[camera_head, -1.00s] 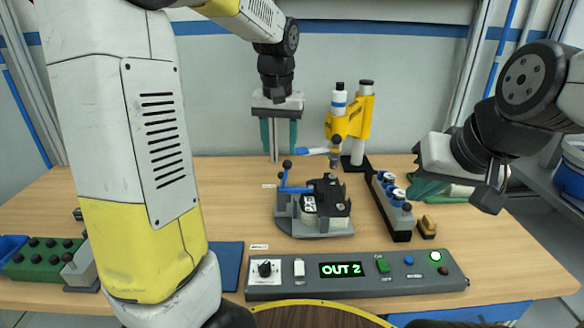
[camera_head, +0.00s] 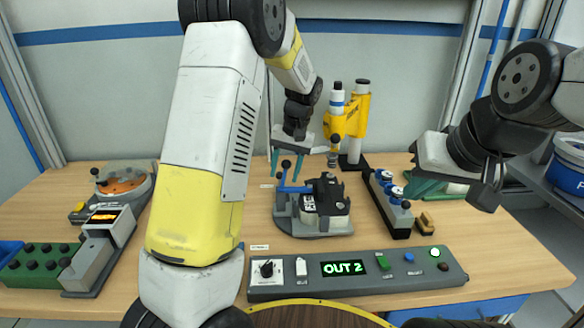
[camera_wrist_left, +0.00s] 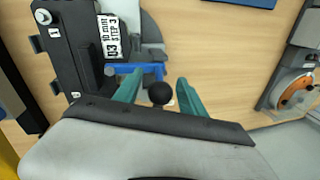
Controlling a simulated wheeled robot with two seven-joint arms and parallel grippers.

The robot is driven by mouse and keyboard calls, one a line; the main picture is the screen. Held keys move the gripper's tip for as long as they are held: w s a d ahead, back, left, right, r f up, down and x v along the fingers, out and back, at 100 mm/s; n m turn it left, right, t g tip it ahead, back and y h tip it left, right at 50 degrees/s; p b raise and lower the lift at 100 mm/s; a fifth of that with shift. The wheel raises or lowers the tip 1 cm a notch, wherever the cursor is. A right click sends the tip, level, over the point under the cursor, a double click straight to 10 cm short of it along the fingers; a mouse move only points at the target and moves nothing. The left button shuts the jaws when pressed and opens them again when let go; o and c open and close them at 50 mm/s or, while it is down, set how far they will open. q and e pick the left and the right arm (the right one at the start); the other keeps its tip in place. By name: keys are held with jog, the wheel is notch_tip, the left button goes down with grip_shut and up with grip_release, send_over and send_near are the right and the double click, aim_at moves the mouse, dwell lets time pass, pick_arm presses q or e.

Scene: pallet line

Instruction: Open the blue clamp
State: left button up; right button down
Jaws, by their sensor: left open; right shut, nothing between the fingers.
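The blue clamp (camera_head: 293,189) is on a grey fixture (camera_head: 318,228) that holds a black block with a white label (camera_head: 323,200). Its lever stands up and ends in a black ball knob (camera_head: 285,164). In the left wrist view the blue clamp (camera_wrist_left: 140,69) lies beyond the black knob (camera_wrist_left: 160,93). My left gripper (camera_head: 285,171) is open, pointing down at the knob. In the left wrist view its teal fingers (camera_wrist_left: 157,82) are on either side of the knob, with visible gaps. My right gripper (camera_head: 418,188) is shut and empty at the right.
A control panel (camera_head: 358,274) reading "OUT 2" lies in front of the fixture. A dark rack with several blue-and-white parts (camera_head: 392,204) stands to the right. A yellow-and-white device (camera_head: 348,122) stands behind. A round orange dial unit (camera_head: 124,184) is at left.

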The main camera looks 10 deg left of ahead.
pick_arm(q)
jog(key=shift+a+f, duration=0.1)
jog(key=shift+f, duration=0.35)
grip_shut()
dwell(1.1)
